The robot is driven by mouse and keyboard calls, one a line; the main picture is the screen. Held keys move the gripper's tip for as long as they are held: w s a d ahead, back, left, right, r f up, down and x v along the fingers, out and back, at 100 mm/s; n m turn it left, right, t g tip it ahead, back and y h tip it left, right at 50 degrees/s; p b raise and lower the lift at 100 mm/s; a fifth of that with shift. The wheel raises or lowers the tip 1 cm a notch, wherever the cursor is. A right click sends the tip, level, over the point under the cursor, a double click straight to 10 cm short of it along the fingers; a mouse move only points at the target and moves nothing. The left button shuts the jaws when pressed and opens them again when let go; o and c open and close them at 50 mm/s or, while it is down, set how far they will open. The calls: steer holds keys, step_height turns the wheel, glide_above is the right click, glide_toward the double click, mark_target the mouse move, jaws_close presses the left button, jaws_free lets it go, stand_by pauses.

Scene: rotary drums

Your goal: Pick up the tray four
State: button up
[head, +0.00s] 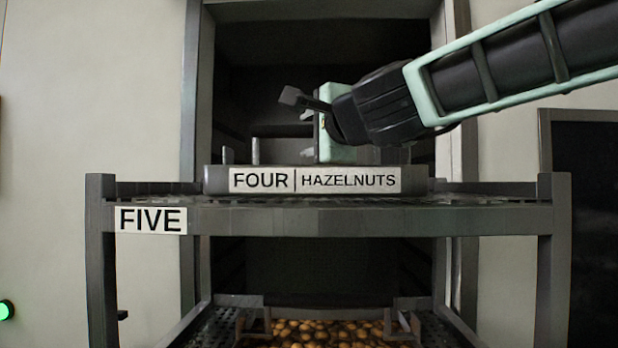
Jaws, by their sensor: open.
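The tray four (415,178) sits on the upper shelf of a grey metal rack, with its front edge toward me. Its label reads "FOUR | HAZELNUTS". Its inside is mostly hidden behind the front edge. My gripper (318,122) is open, above and behind the tray's front edge, near the middle. A pale green finger part reaches down behind the label. I cannot tell whether it touches the tray.
The rack's upper shelf (400,222) carries a label "FIVE" on the left. Below it a lower tray holds brown nuts (320,332). A dark open cabinet (300,60) stands behind the tray. Rack posts (101,265) stand at left and right (553,265).

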steer(key=shift+w, duration=0.1)
steer(key=shift+c, duration=0.4)
jaws_close()
stand_by(0.9)
steer(key=shift+r, duration=0.2)
